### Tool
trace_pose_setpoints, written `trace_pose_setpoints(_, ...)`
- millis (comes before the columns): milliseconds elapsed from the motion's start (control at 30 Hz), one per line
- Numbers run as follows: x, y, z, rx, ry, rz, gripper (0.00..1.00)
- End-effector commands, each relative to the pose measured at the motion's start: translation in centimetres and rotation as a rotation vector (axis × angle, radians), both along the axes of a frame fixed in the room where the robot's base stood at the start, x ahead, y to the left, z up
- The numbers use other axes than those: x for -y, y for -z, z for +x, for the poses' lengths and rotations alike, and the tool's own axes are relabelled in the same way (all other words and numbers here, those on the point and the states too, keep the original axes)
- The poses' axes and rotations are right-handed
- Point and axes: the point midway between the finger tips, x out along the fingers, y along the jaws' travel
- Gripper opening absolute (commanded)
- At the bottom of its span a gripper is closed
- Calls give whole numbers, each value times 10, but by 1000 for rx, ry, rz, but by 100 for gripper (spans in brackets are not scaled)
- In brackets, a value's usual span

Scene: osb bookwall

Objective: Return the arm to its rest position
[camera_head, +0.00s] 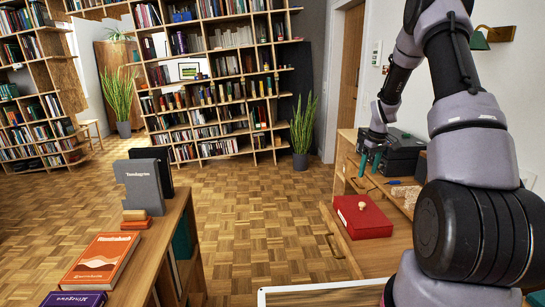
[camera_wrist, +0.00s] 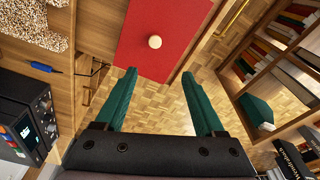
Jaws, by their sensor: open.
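My arm (camera_head: 468,140) comes down from the top right in the head view and bends back over the wooden cabinet. My gripper (camera_head: 370,160) has green fingers and hangs near the cabinet, in front of a black machine. In the wrist view the two fingers of my gripper (camera_wrist: 159,75) stand wide apart with nothing between them. A red box (camera_wrist: 160,30) with a pale round knob lies beyond the fingertips. In the head view the red box (camera_head: 362,222) lies below and nearer than my gripper, on the wooden surface.
The black machine (camera_head: 398,152) stands close by my gripper. A low shelf (camera_head: 170,240) at left bears an orange book (camera_head: 100,258) and a grey book (camera_head: 139,186). Parquet floor (camera_head: 245,205) between the furniture is clear. A bookwall and potted plants (camera_head: 303,125) stand behind.

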Motion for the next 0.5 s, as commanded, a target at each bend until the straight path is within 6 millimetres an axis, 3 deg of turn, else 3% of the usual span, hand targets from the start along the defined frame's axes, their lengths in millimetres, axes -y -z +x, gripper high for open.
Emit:
trace_pose_setpoints(33,-9,-30,-4,25,22,-2,71)
trace_pose_setpoints(200,-41,-117,-34,91,134,14,71)
trace_pose_setpoints(367,-72,-187,-76,152,239,46,71)
trace_pose_setpoints(500,-97,-236,-121,205,330,87,71)
